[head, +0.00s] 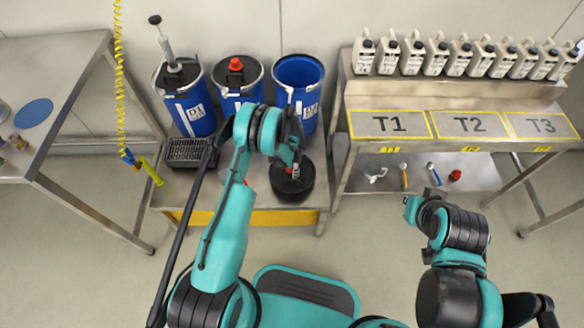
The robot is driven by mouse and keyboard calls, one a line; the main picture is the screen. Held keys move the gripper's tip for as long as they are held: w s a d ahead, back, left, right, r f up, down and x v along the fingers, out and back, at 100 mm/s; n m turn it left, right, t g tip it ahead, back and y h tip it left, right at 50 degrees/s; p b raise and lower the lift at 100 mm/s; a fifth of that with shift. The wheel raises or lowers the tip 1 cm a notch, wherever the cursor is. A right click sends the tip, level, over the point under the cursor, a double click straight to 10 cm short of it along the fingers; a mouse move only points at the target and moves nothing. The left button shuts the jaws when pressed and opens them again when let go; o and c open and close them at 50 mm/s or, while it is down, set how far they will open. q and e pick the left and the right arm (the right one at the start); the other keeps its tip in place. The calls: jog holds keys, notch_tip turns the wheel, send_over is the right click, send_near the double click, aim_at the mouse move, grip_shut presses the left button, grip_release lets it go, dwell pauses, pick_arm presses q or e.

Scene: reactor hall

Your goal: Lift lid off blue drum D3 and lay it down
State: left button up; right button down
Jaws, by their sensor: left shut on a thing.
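The blue drum D3 (309,108) stands at the right end of the row of drums. Its top is open and its blue inside shows. The round black lid (291,187) is over the bare front right part of the low bench. My left gripper (293,169) is above the lid and shut on its handle. I cannot tell whether the lid's underside touches the bench. The lid looks roughly level.
The low bench (254,200) has a yellow front edge. Blue drum D1 (196,112), with a pump, and a middle blue drum (229,103), with a red cap, stand left of D3. A black crate (186,153) sits front left. A steel table (360,103) with several jugs stands right.

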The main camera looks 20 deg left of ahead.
pick_arm(q)
jog(key=shift+f, duration=0.25)
dwell(0.4)
jog(key=shift+f, duration=1.15)
jog(key=shift+f, duration=0.55)
dwell(0.9)
jog(key=o, duration=1.4)
jog(key=shift+r, duration=0.1)
notch_tip(320, 180, up, 12)
jog(key=shift+f, duration=0.1)
